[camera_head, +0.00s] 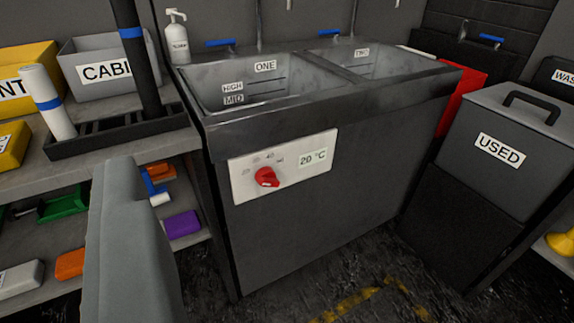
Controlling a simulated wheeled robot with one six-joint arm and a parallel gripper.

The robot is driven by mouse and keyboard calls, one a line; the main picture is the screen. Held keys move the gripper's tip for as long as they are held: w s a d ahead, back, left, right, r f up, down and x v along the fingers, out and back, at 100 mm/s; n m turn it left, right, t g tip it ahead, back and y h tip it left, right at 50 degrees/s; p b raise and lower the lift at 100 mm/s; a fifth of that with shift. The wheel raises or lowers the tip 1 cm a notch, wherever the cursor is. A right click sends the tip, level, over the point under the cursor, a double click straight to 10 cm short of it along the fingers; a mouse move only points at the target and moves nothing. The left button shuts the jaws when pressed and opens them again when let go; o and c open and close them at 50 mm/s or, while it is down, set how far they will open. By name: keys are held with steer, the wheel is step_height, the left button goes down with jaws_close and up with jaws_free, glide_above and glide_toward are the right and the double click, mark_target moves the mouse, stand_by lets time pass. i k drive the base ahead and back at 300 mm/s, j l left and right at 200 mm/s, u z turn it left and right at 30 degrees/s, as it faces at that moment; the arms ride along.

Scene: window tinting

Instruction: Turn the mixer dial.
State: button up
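The red mixer dial (266,177) is a round knob on a white panel (287,187) on the front of the grey sink unit. Marks curve above the knob, one reading 40; the others are too small to read surely. A label on the panel's right reads 20 °C (313,157). My gripper (130,235) shows as a grey shape at the lower left, apart from the dial and left of it in the picture. I cannot make out two separate fingertips, and nothing is seen held.
Two basins, labelled ONE (265,66) and TWO (362,52), sit above the panel. A shelf with bins and a dark rack (120,136) stands left. A lidded bin marked USED (500,147) stands right. The floor before the sink (330,265) looks clear.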

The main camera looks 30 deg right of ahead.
mark_target(265, 177)
steer(key=i+j+u, duration=0.25)
steer(key=i, duration=0.25)
steer(key=i+u, duration=0.25)
steer(key=i, duration=0.25)
